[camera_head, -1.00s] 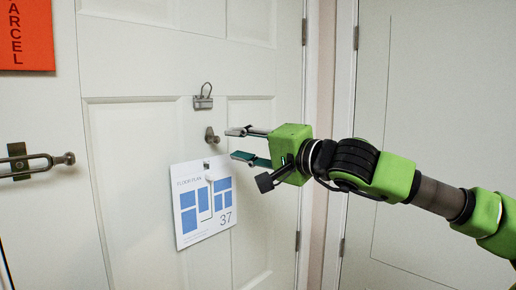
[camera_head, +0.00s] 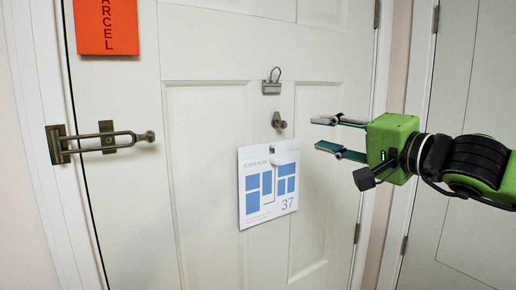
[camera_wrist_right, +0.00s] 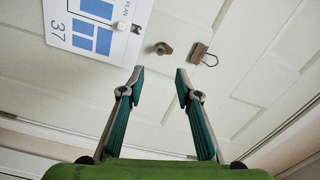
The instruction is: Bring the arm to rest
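My right gripper (camera_head: 328,134) is green with grey and teal fingers. It is open and empty, apart from the door, to the right of the small knob (camera_head: 278,121). In the right wrist view its two fingers (camera_wrist_right: 160,75) are spread with nothing between them, and the knob (camera_wrist_right: 163,48) shows beyond their tips. The arm comes in from the right edge in the head view. My left gripper is in neither view.
A white panelled door (camera_head: 205,120) fills the middle. A floor plan card (camera_head: 246,216) hangs below the knob and a metal clip (camera_head: 272,86) sits above it. A swing-bar latch (camera_head: 105,141) is at the left, below an orange sign (camera_head: 103,24). Another door (camera_head: 480,80) is at the right.

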